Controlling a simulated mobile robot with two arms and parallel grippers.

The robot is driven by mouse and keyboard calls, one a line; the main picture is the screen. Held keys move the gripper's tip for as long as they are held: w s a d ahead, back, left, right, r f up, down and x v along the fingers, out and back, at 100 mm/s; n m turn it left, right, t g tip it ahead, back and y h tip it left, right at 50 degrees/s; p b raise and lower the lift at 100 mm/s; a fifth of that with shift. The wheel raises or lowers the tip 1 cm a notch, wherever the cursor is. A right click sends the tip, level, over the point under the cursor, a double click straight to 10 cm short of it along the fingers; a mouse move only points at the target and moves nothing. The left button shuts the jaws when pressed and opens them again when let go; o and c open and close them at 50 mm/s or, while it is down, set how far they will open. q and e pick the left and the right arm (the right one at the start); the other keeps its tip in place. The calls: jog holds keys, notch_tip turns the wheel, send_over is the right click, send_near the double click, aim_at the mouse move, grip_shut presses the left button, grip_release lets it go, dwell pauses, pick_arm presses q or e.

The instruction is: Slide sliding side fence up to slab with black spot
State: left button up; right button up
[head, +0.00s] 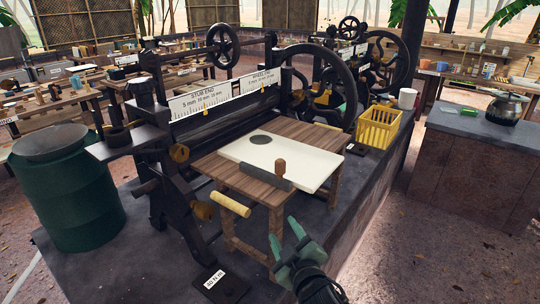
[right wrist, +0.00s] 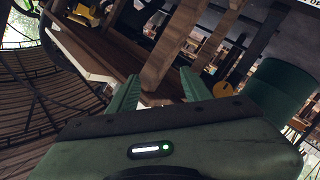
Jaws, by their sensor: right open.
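The white slab (head: 305,165) lies flat on the wooden table (head: 215,168) in front of the rollers. Its round black spot (head: 260,140) is near the slab's far left corner. The side fence (head: 262,176), a dark grey bar with a wooden knob (head: 281,165), lies along the slab's near left edge; I cannot tell whether they touch. My right gripper (head: 284,231) is open and empty, below and in front of the table's near edge, apart from the fence. In the right wrist view its fingers (right wrist: 158,82) are spread, with a pale slab edge (right wrist: 82,55) beyond. My left gripper is not in view.
A yellow wooden handle (head: 230,204) sticks out at the table's near left. Table legs (head: 275,222) stand close to my right gripper. A yellow crate (head: 379,127) is at the back right, and a green barrel (head: 68,190) at the left.

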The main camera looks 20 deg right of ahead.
jog(key=w+a+r+n+t+y, duration=0.25)
jog(key=a+r+n+y, duration=0.3)
jog(key=r, duration=0.35)
jog(key=w+a+r+n+t+y, duration=0.25)
jog(key=a+r+n+y, duration=0.2)
jog(key=r+n, duration=0.35)
jog(key=a+r+n+g+y, duration=0.5)
jog(key=a+n+g+y, duration=0.25)
jog(key=n, duration=0.25)
jog(key=n+g+h, duration=1.1)
jog(key=n+h, duration=0.3)
send_over(282, 160)
jog(key=s+d, duration=0.2)
notch_tip(282, 160, down, 2)
jog(key=p+x, duration=0.2)
jog(key=x, duration=0.4)
jog(key=shift+w+f+p, duration=0.1)
jog(key=shift+w+p, duration=0.05)
jog(key=shift+p, duration=0.15)
jog(key=shift+x, duration=0.8)
